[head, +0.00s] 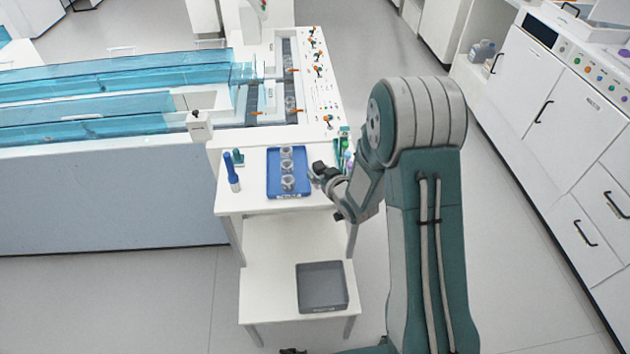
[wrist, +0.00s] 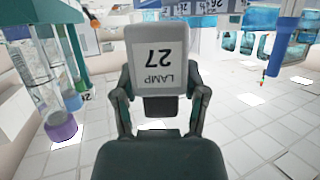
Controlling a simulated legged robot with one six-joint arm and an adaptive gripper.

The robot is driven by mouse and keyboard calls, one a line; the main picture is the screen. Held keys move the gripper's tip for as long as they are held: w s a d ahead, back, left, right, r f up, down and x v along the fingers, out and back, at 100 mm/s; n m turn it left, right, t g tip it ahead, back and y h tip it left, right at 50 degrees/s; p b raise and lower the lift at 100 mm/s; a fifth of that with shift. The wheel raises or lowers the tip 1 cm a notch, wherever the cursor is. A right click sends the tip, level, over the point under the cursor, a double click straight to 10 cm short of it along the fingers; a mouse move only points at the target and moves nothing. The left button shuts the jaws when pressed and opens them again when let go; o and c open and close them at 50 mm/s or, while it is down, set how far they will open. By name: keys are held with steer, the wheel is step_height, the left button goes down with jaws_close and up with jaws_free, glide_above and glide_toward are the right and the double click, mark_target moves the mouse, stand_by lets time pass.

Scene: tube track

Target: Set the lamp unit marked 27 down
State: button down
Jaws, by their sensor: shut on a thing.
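The lamp unit (wrist: 156,55) is a light grey block with a white label reading LAMP 27, upside down in the wrist view. My gripper (wrist: 158,98) is shut on it, with one dark finger at each side. In the head view my gripper (head: 319,170) is at the right side of the small white table, near the blue tray. The lamp unit cannot be clearly made out there. Whether it touches anything beneath cannot be told.
The blue tray (head: 273,191) holds three round clear pieces. A blue tool (head: 231,170) stands left of it, and tubes (head: 345,150) stand close by my gripper. A grey tray (head: 322,302) sits on the lower shelf. White cabinets (head: 570,130) line the right.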

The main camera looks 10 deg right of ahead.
steer(key=f, duration=0.2)
steer(key=d+f, duration=0.1)
steer(key=f, duration=0.1)
steer(key=shift+f, duration=0.25)
steer(key=shift+a, duration=0.2)
steer(key=shift+c, duration=0.6)
jaws_free()
steer(key=shift+a, duration=0.1)
steer(key=shift+d, duration=0.2)
